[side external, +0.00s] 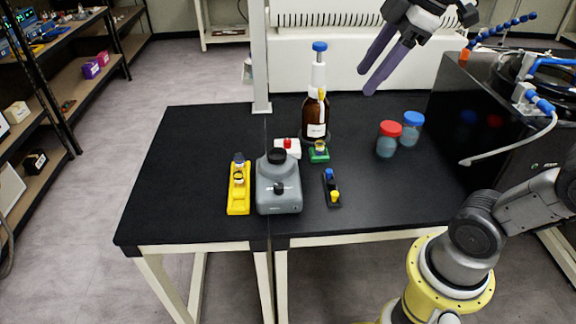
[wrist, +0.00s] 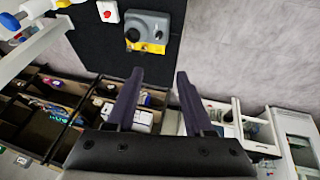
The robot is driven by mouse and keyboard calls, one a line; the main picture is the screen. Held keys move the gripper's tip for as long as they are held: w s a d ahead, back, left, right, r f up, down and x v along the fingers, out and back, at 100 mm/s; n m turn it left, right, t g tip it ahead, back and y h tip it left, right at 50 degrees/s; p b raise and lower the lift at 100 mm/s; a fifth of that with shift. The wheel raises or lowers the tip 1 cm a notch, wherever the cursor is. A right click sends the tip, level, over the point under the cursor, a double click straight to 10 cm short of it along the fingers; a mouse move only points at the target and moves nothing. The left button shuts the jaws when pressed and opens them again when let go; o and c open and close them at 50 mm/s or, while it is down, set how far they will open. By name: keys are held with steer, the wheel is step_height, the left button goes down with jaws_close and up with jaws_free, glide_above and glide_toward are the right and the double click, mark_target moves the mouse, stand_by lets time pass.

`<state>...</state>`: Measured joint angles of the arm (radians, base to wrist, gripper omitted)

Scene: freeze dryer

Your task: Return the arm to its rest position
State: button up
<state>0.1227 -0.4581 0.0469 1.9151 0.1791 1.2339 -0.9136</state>
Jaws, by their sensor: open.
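My gripper (side external: 376,76) is at the top of the side external view, raised above the right part of the black table (side external: 190,140). Its two purple-grey fingers are apart with nothing between them. The fingers also show in the wrist view (wrist: 155,95), spread and empty. They touch nothing that I can see. My yellow and grey base stands at the lower right of the side external view.
An amber bottle with a blue-topped dispenser (side external: 316,110), a grey device (side external: 278,185), a yellow holder (side external: 238,190), a red-capped jar (side external: 388,140) and a blue-capped jar (side external: 411,128) stand on the table. A black machine with blue hoses (side external: 510,120) is at right. The table's left part is clear.

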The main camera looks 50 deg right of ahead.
steer(key=s+f+m+h, duration=0.1)
steer(key=s+f+m, duration=0.7)
steer(key=f, duration=0.4)
steer(key=shift+s+d+f+m+t, duration=0.2)
steer(key=shift+d+m+t, duration=0.15)
steer(key=shift+m+t, duration=0.05)
